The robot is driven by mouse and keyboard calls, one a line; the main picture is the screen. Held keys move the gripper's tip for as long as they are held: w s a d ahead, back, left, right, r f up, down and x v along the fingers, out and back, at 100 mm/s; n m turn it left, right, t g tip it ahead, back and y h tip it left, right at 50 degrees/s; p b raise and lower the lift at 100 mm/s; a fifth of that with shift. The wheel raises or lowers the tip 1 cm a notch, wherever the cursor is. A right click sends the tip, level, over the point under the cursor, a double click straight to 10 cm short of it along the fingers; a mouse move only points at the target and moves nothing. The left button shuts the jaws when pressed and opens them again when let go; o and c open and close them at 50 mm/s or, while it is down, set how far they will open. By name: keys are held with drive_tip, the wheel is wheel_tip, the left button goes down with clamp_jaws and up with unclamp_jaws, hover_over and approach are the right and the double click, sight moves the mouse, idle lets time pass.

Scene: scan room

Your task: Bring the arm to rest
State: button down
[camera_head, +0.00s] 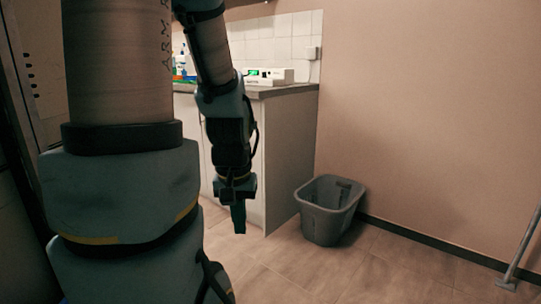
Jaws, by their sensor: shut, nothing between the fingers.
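My arm fills the left part of the head view, with its large near links in front. Farther off, the forearm hangs downward. My gripper (239,218) is at its lower end, pointing down, in front of the white cabinet side and above the floor. Its fingers look closed together as one narrow dark green shape, and nothing shows between them. The gripper is apart from the cabinet and the bin as far as I can see.
A grey bin (325,222) stands on the tiled floor right of my gripper, by the wall. The counter (290,89) holds a white device (276,75) with a green display. A metal leg (523,250) stands far right. Floor between is clear.

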wheel_tip(320, 180, up, 23)
drive_tip(key=p, duration=2)
